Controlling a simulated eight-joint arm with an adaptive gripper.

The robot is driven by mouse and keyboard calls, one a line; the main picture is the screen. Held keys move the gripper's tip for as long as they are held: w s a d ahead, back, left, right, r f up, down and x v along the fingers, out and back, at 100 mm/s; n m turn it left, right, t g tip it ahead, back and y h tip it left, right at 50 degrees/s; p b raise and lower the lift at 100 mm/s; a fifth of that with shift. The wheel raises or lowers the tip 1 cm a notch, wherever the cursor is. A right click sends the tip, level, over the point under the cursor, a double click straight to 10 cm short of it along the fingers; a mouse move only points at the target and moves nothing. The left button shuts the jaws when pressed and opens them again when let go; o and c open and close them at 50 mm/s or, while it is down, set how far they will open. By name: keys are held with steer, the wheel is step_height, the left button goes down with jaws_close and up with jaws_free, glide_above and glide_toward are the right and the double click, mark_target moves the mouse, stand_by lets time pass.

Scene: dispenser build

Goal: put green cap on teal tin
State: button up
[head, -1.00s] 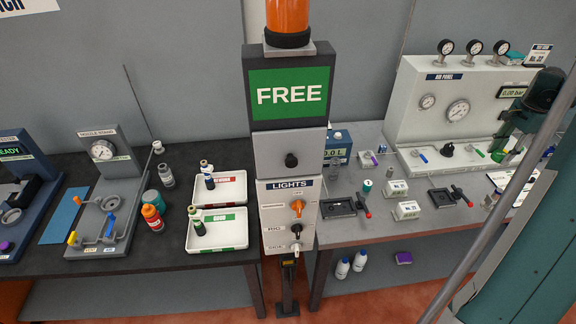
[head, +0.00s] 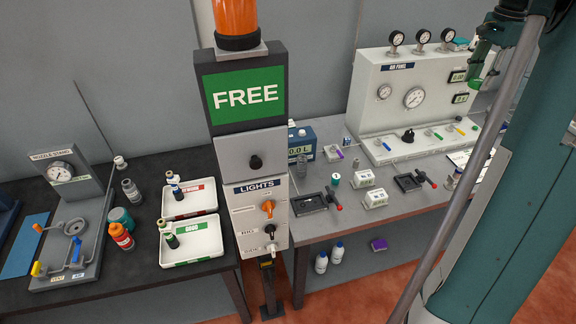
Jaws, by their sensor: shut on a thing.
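My gripper (head: 474,82) is at the upper right, in front of the air panel's right end and above the right bench. It is shut on a small bright green piece, which looks like the green cap (head: 471,86); my gripper hides most of it. A teal tin (head: 121,217) stands on the left bench, behind a red bottle with an orange cap, far from my gripper. A smaller teal-and-white container (head: 335,180) stands on the right bench. I cannot tell for certain which of the two the task names.
A signal post (head: 247,150) with a FREE screen stands between the benches. Two white trays with bottles, the lower tray (head: 192,262) marked GOOD, lie beside the nozzle stand (head: 62,180). The air panel (head: 440,85), white boxes (head: 376,198) and black fixtures (head: 312,203) crowd the right bench.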

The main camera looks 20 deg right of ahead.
steer(key=w+a+n, duration=0.3)
steer(key=w+a, duration=0.9)
steer(key=a, duration=0.5)
steer(key=w+a+n, duration=0.3)
steer(key=w+a, duration=0.9)
steer(key=a, duration=0.5)
steer(key=w+a+n+p, duration=0.1)
steer(key=w+a+n, duration=0.2)
steer(key=a, duration=1.7)
steer(key=w+a+n, duration=0.3)
steer(key=w+a, duration=0.1)
steer(key=a, duration=1.6)
steer(key=s+a+n, duration=0.2)
steer(key=s+a, duration=0.1)
steer(key=a, duration=1.2)
steer(key=s+a+n, duration=0.2)
steer(key=s+a, duration=0.2)
steer(key=a, duration=1.1)
steer(key=s+a+n, duration=0.1)
steer(key=s+a, duration=0.4)
steer(key=a, duration=0.4)
steer(key=s+a+n+p, duration=0.1)
steer(key=s+a+n, duration=0.1)
steer(key=s+a, duration=0.55)
steer(key=s+a+n, duration=0.1)
steer(key=s+a, duration=0.3)
steer(key=a, duration=0.7)
step_height(320, 180, down, 26)
steer(key=shift+w, duration=0.3)
steer(key=shift+f, duration=0.15)
